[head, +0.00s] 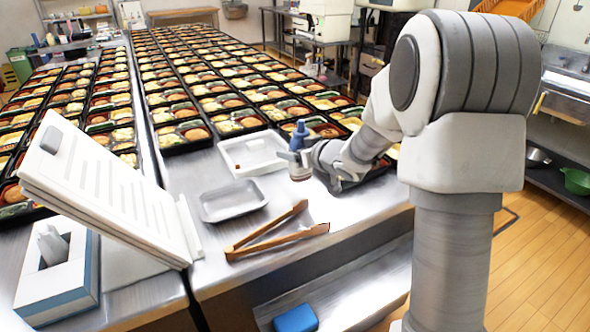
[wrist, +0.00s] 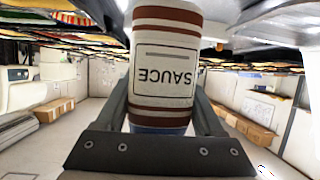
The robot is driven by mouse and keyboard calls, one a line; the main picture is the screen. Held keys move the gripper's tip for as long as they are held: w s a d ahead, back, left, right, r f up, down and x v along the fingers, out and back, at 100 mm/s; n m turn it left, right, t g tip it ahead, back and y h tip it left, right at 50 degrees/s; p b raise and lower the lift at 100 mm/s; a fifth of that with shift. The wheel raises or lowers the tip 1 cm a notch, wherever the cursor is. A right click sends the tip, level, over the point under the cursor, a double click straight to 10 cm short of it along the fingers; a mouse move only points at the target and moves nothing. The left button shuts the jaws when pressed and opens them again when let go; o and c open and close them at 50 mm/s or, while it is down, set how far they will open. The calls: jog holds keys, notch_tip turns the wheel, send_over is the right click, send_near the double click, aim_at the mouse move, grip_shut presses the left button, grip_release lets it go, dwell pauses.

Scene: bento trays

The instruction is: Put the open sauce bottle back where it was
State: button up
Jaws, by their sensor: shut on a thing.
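The sauce bottle (head: 299,133) has a blue top and a white body with brown bands. It is held upright near the right side of the white square tray, close to the bento rows. In the wrist view the bottle (wrist: 166,65) appears upside down with its SAUCE label facing the camera. My gripper (head: 300,156) is shut around the bottle's upper part, one finger on each side. I cannot tell whether the bottle's base touches the table, nor see whether its top is open.
A white square tray (head: 236,154) and a grey metal tray (head: 232,213) lie on the steel table. Wooden tongs (head: 272,232) lie near its front edge. Filled bento boxes (head: 184,133) cover the table behind. A white menu stand and a tissue box (head: 60,290) are at left.

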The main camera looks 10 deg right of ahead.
jog(key=shift+f+b, duration=0.8)
jog(key=shift+f, duration=1.1)
jog(key=shift+f, duration=0.2)
jog(key=o, duration=0.7)
jog(key=shift+c, duration=0.2)
